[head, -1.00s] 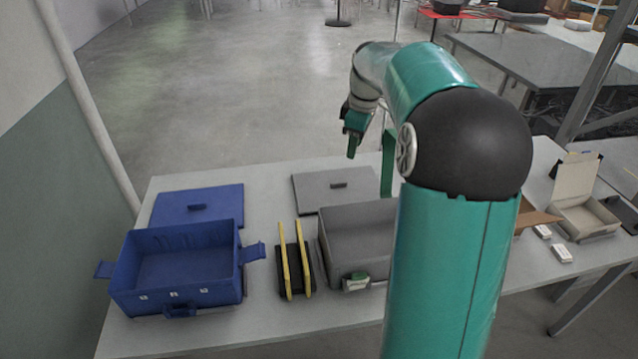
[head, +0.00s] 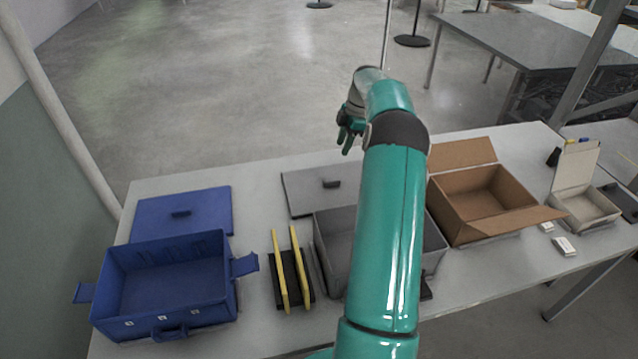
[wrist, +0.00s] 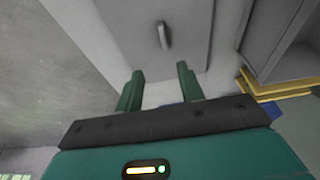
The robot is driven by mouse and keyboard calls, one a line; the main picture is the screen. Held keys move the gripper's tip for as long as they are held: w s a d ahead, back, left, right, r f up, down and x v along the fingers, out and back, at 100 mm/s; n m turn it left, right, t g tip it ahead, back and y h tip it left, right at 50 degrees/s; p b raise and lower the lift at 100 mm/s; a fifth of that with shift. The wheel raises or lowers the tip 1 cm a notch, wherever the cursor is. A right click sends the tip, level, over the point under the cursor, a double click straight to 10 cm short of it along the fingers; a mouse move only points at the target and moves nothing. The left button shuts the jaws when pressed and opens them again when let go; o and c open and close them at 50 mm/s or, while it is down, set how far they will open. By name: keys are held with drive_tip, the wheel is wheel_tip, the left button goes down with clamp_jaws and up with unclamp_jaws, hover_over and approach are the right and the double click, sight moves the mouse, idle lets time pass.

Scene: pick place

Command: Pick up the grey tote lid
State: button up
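The grey tote lid (head: 304,196) lies flat on the table behind the open grey tote (head: 335,225), with a small dark handle (head: 332,183) on top. In the wrist view the lid (wrist: 130,35) is at the top, and its handle (wrist: 163,36) stands beyond the gap between my fingers. My gripper (head: 348,138) is in the air above and beyond the lid in the head view. In the wrist view its two green fingers (wrist: 158,88) are wide apart with nothing between them. My arm hides part of the grey tote.
A blue tote (head: 105,290) and blue lid (head: 150,215) are at left. A black rack with yellow bars (head: 280,268) stands beside the grey tote. An open cardboard box (head: 462,235) and a white box (head: 585,222) are at right.

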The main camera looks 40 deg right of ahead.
hover_over(332, 180)
drive_tip(key=d, duration=0.2)
drive_tip(key=f, duration=0.8)
drive_tip(key=shift+s+f, duration=0.15)
drive_tip(key=shift+s, duration=0.2)
drive_tip(key=x, duration=0.5)
drive_tip(key=shift+a+f, duration=0.15)
drive_tip(key=shift+a, duration=0.2)
clamp_jaws()
